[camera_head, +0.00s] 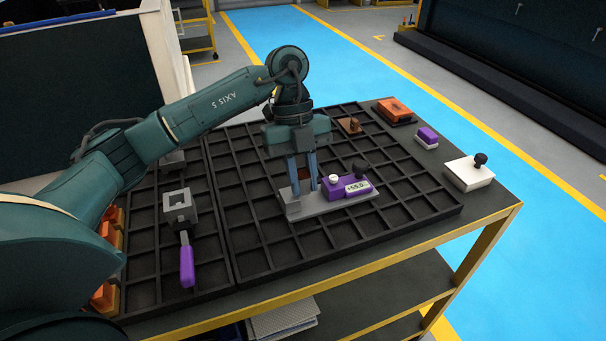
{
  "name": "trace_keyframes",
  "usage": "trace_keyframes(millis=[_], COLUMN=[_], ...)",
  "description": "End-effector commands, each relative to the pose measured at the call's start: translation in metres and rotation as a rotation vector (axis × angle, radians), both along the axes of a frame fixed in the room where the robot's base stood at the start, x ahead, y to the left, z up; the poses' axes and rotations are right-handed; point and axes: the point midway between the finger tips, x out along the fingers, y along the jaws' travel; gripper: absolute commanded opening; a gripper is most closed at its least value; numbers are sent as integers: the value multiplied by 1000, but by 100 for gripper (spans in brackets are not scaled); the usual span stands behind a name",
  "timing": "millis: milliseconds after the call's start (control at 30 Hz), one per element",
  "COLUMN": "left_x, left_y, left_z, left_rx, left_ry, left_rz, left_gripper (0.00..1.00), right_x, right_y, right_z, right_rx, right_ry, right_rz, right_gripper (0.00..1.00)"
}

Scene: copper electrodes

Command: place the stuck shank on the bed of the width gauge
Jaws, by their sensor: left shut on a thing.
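The width gauge has a flat grey bed (332,205) and a purple body with a small display (357,186), a white button and a black knob. It lies on the black grid top of the cart. My left gripper (304,190) points down over the left part of the bed, its two blue-grey fingers shut on a small reddish-brown piece (304,173), which I take for the stuck shank. The fingers hide most of it. I cannot tell whether it touches the bed. My right gripper is not in view.
A grey block with a square opening (180,208) and a purple-handled tool (187,262) lie to the left. A brown part (351,125), an orange block (394,111), a purple block (427,136) and a white box with a black knob (468,174) sit at the right. The grid's front is clear.

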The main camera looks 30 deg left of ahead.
Motion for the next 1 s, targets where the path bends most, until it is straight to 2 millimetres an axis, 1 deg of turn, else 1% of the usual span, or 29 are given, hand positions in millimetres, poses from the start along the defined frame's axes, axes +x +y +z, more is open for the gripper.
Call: trace_keyframes(millis=[100, 133, 367, 600, 700, 767, 867, 1000], left_x=[0, 0, -1, -2, -2, -1, 4, 13], left_y=[0, 0, 1, 1, 1, 1, 5, 14], left_z=[-3, -3, -5, -6, 0, 7, 23, 54], left_rx=[2, 3, 5, 8, 8, 6, 5, 4], left_ry=[3, 3, 7, 10, 10, 8, 3, 0], left_rz=[1, 0, 0, 0, -1, 0, 2, 2], left_gripper=[0, 22, 41, 42, 42, 42, 42, 42], right_x=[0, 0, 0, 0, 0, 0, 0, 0], right_y=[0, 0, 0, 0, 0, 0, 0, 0], right_z=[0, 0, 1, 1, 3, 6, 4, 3], right_rx=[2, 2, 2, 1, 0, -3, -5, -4], right_ry=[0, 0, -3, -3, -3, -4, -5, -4], right_rz=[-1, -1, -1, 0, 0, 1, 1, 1], right_gripper=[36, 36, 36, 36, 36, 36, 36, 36])
